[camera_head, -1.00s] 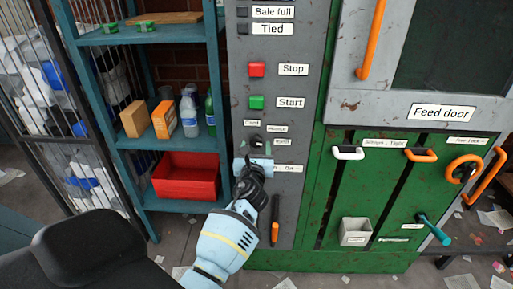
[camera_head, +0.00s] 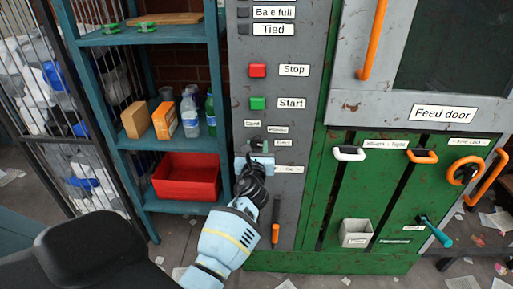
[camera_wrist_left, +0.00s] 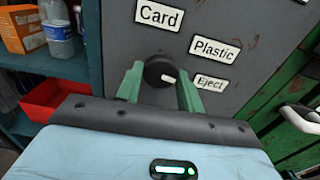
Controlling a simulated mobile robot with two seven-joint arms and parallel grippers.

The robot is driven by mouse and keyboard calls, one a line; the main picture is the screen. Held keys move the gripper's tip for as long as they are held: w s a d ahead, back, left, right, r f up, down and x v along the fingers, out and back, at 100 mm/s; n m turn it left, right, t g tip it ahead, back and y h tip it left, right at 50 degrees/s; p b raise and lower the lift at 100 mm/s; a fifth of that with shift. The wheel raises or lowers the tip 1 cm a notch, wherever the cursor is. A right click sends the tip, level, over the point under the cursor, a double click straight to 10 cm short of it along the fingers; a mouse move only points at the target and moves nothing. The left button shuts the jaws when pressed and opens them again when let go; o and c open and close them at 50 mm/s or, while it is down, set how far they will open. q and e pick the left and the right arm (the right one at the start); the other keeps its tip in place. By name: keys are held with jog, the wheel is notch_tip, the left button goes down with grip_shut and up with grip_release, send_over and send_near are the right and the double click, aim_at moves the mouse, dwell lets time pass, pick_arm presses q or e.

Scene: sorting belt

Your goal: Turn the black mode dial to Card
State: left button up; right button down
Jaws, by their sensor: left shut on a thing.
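The black mode dial (camera_wrist_left: 158,70) is on the grey control panel, with labels Card (camera_wrist_left: 159,15), Plastic (camera_wrist_left: 213,51) and Eject (camera_wrist_left: 210,83) around it. Its white mark points right, toward Eject. My left gripper (camera_wrist_left: 160,88) is shut on the dial, with one green finger on each side of it. In the head view the left gripper (camera_head: 257,154) is at the panel just below the Card label (camera_head: 252,124) and partly covers the dial (camera_head: 257,143). My right gripper is not in view.
Above the dial are the green Start button (camera_head: 257,103) and red Stop button (camera_head: 257,70). An orange-ended lever (camera_head: 275,234) is below. A blue shelf (camera_head: 165,142) with bottles, boxes and a red bin (camera_head: 185,178) stands left. Green doors with handles (camera_head: 348,153) are right.

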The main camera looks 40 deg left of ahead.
pick_arm(q)
jog(key=n, duration=0.5)
jog(key=shift+f+n+b, duration=0.1)
jog(key=shift+n+b, duration=0.2)
jog(key=shift+b, duration=0.1)
jog(key=n, duration=0.4)
jog(key=shift+d+n+b, duration=0.1)
jog(key=shift+n+b, duration=0.2)
jog(key=shift+b, duration=0.1)
jog(key=n+b, duration=0.1)
jog(key=n, duration=0.5)
jog(key=shift+n+b, duration=0.45)
jog(key=shift+n, duration=1.25)
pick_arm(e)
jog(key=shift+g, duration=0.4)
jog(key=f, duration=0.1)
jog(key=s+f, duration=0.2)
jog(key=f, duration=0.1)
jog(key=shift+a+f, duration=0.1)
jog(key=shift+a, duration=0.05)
pick_arm(q)
jog(key=shift+r+n, duration=0.2)
jog(key=shift+n, duration=0.1)
jog(key=o, duration=1)
